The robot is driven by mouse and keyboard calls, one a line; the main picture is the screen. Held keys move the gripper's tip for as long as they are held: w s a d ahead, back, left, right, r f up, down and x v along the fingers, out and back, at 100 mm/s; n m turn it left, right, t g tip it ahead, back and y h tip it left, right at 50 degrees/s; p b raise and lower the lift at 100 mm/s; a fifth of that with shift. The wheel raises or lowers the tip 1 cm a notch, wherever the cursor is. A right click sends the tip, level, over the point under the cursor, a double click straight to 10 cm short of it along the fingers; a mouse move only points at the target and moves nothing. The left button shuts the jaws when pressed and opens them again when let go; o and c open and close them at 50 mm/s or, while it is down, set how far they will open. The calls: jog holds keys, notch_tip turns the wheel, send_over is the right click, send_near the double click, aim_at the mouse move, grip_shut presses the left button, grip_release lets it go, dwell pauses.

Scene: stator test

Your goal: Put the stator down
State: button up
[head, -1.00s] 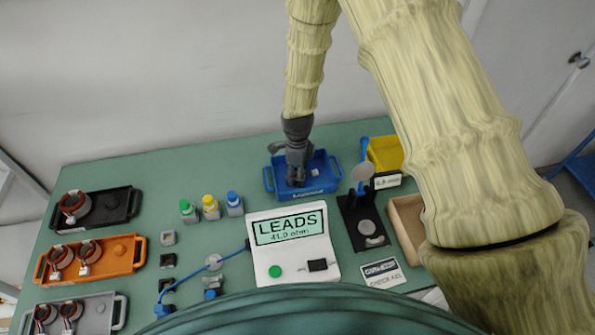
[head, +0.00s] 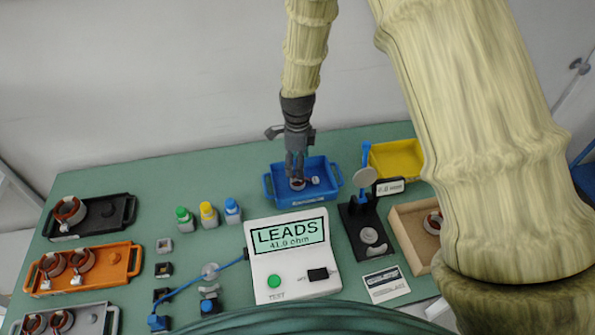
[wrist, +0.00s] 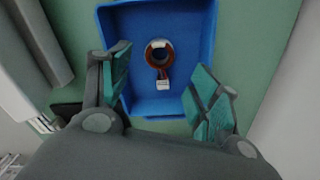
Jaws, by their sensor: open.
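A stator (head: 298,184), a copper-wound ring with a white connector, sits in the blue tray (head: 285,201) at the back middle of the table. In the wrist view the stator (wrist: 158,55) lies on the floor of the blue tray (wrist: 115,22), its white connector toward my gripper. My gripper (head: 296,172) is above the blue tray, pointing down. In the wrist view its two teal-padded fingers (wrist: 160,98) are spread wide with nothing between the pads. The stator is apart from the fingers, beyond their tips.
Black (head: 122,214), orange (head: 122,256) and grey (head: 95,320) trays with stators stand at left. Several coloured-cap bottles (head: 208,214), a tester reading LEADS (head: 290,260), a gauge stand (head: 365,228), a yellow bin (head: 398,160) and a wooden box (head: 408,240) surround the blue tray.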

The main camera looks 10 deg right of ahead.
jog(key=shift+r+b, duration=0.6)
jog(key=shift+r, duration=1.65)
